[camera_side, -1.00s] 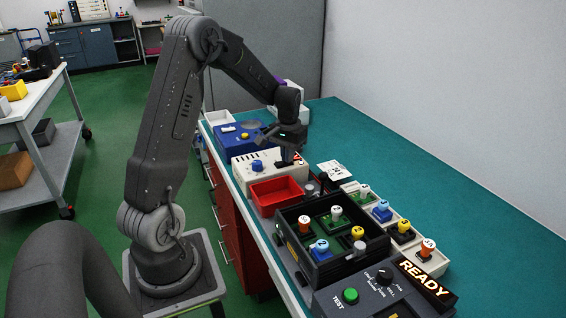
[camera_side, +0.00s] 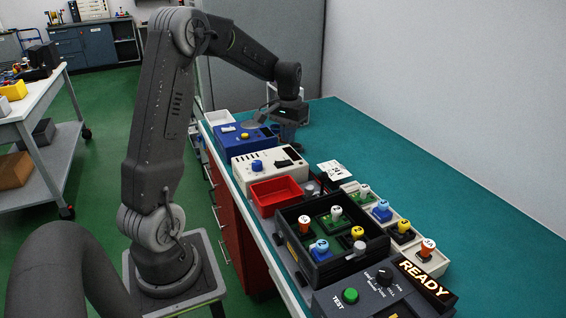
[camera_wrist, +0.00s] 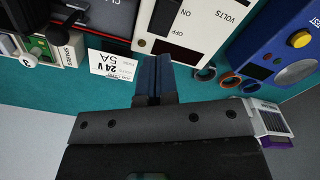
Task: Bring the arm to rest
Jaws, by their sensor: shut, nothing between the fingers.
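My gripper (camera_side: 287,137) hangs at the far end of the teal bench, fingers pointing down, beside the blue box and beyond the white instrument. Its dark blue fingers (camera_wrist: 154,76) are together and empty in the wrist view. My arm reaches over from its stand on the left, bent at the elbow. How high the fingertips are above the bench is hard to tell.
Along the bench stand a blue box (camera_side: 232,142), a white instrument (camera_side: 285,171), a red tray (camera_side: 262,202), a black rack (camera_side: 285,226) holding coloured parts, and a control panel (camera_side: 330,303) with a READY sign. The bench's right side (camera_side: 450,215) is clear.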

